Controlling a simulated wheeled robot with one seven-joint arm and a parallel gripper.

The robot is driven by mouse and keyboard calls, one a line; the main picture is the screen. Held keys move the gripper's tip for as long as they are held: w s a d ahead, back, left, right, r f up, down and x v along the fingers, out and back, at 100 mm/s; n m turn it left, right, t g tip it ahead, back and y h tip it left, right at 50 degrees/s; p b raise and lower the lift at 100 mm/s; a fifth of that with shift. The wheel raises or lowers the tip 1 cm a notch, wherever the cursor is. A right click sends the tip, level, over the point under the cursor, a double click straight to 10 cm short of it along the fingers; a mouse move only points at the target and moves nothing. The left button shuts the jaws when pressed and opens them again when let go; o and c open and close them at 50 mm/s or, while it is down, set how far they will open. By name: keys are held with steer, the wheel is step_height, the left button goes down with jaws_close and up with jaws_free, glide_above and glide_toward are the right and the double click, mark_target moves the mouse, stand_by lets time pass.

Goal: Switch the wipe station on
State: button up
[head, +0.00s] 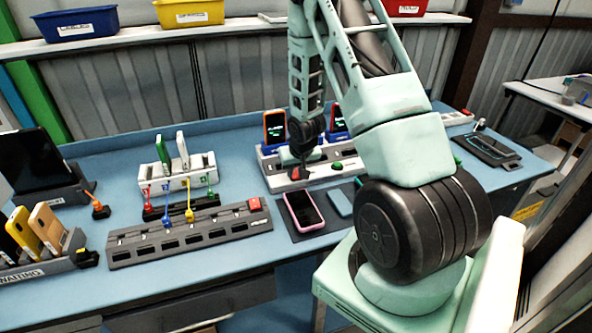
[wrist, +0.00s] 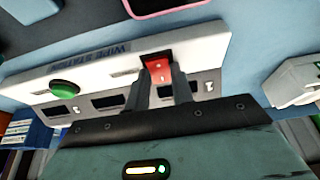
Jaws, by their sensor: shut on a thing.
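The wipe station (wrist: 95,68) is a long white unit with its name printed on it. It also shows on the blue bench in the head view (head: 275,180), partly behind my arm. It has a red switch (wrist: 157,64) near one end and a round green button (wrist: 63,89) toward the other. My gripper (wrist: 162,83) is at the red switch, with its two dark fingers close together and shut on it. The fingertips hide part of the switch, and I cannot tell its position. In the head view my gripper (head: 299,170) reaches down to the station.
A pink-edged phone (head: 303,209) lies on a dark mat in front of the station. A grey rack (head: 190,238) with a red switch lies left of it. A white holder (head: 184,180) with upright phones stands behind that rack. A dark tray (head: 487,149) lies at the right.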

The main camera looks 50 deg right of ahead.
mark_target(295, 174)
steer(key=shift+w+d+r+g+p, duration=0.15)
steer(key=shift+r+g+p, duration=0.25)
steer(key=shift+p, duration=0.75)
steer(key=shift+g+y+p, duration=0.3)
steer(key=shift+y+p, duration=0.1)
steer(key=shift+p, duration=0.35)
steer(key=shift+w+d+f+g+y+p, duration=0.15)
steer(key=shift+w+f+g+y+p, duration=0.15)
steer(key=shift+g+y+p, duration=0.5)
steer(key=o, duration=1)
steer(key=r+b, duration=0.4)
steer(key=r, duration=1.3)
steer(key=shift+s+r, duration=0.2)
